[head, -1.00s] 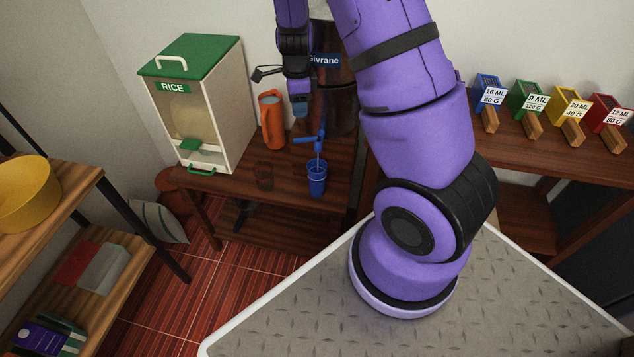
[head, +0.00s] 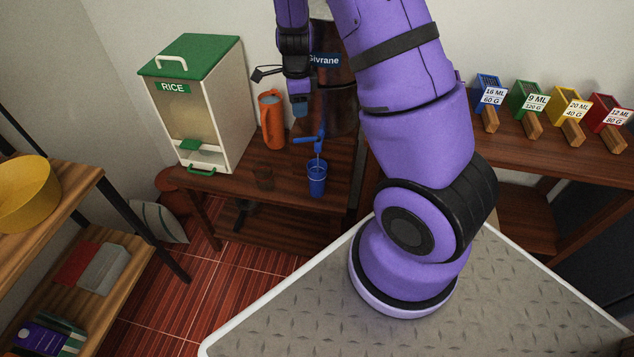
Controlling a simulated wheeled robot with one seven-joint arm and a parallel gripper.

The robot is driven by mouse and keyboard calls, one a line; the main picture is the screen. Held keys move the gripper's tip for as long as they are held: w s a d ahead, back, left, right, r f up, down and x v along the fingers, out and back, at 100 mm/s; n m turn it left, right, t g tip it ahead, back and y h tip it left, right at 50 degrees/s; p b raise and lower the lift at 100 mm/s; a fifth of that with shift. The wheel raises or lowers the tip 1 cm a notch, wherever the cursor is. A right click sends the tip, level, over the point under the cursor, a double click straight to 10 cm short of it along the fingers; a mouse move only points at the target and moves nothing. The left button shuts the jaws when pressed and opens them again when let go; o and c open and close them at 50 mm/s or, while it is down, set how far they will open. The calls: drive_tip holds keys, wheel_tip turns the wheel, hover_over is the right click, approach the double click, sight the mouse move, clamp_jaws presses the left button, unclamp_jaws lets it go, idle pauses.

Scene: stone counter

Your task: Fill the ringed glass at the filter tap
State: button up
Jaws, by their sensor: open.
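A blue cup-shaped glass (head: 317,180) stands upright on the brown wooden stand, directly under the blue filter tap (head: 318,141). A thin pale stream seems to run from the tap into it. A ring on it is too small to make out, and its fill level cannot be read. The filter vessel (head: 334,95) is dark, bears a "Givrane" label and is partly hidden behind my arm. My gripper (head: 300,108) is open, pointing down above the tap and a little left of it, apart from the glass.
An orange bottle (head: 271,121) and the rice dispenser (head: 222,110) stand farther left. Several coloured scoop boxes (head: 529,98) line the right shelf. A yellow bowl (head: 27,195) sits on the left shelf.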

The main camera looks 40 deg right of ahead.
sight(301, 139)
drive_tip(key=shift+f, duration=0.1)
idle(0.7)
wheel_tip(301, 139, down, 11)
drive_tip(key=shift+r, duration=0.15)
idle(0.5)
clamp_jaws()
